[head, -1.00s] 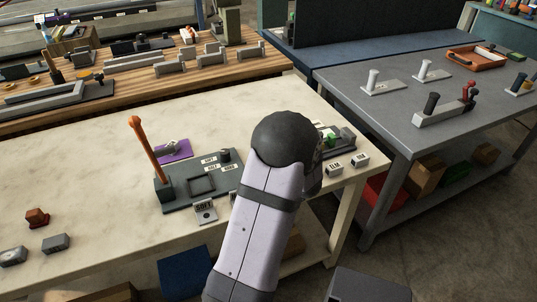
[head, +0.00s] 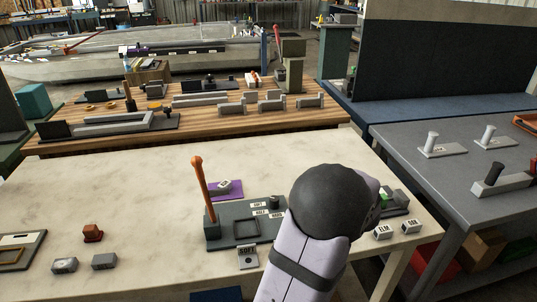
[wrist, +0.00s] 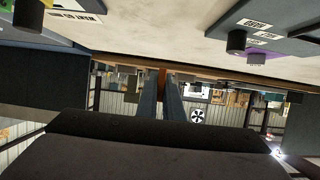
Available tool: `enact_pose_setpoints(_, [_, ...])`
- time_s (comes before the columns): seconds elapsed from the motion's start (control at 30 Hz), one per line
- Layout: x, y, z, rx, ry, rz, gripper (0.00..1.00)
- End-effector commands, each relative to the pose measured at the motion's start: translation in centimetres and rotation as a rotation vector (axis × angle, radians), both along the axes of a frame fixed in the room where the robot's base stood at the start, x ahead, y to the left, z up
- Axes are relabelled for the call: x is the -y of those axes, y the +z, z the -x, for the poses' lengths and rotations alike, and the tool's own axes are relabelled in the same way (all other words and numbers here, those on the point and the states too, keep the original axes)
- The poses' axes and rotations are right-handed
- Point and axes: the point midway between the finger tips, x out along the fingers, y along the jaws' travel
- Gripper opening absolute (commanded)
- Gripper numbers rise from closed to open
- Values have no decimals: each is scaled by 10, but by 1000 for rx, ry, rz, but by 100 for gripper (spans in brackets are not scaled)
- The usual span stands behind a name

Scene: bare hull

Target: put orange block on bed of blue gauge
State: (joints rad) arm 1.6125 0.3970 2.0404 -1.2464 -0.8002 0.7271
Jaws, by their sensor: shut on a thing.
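A slate blue-grey gauge (head: 224,237) with an upright orange lever (head: 201,190) stands on the pale bench. Its bed is an empty square frame, with SOFT, HALF and HARD labels beside it. Part of this gauge, with its dark knob, shows at the upper right in the wrist view (wrist: 285,22). In the head view my arm hides my gripper. In the wrist view my gripper (wrist: 162,78) is shut on a narrow orange-brown thing (wrist: 162,86), which looks like the orange block. Its fingers hide most of it. It is held apart from the gauge.
A second fixture (head: 397,207) with a green part is partly behind my arm, with ELM (head: 382,233) and OAK tags near. The bench's left middle is clear.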

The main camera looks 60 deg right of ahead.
Motion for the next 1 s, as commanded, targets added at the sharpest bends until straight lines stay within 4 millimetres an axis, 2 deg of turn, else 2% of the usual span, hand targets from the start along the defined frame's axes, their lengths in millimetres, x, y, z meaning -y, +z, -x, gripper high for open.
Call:
enact_pose_setpoints(0.27, [-6,-2,-2,2,3,-5,0])
enact_pose_setpoints(0.47, [-24,-11,-5,2,13,-10,0])
enact_pose_setpoints(0.77, [-69,-27,-4,2,38,-12,0])
enact_pose_setpoints(1.0, [-113,-32,4,3,71,-11,0])
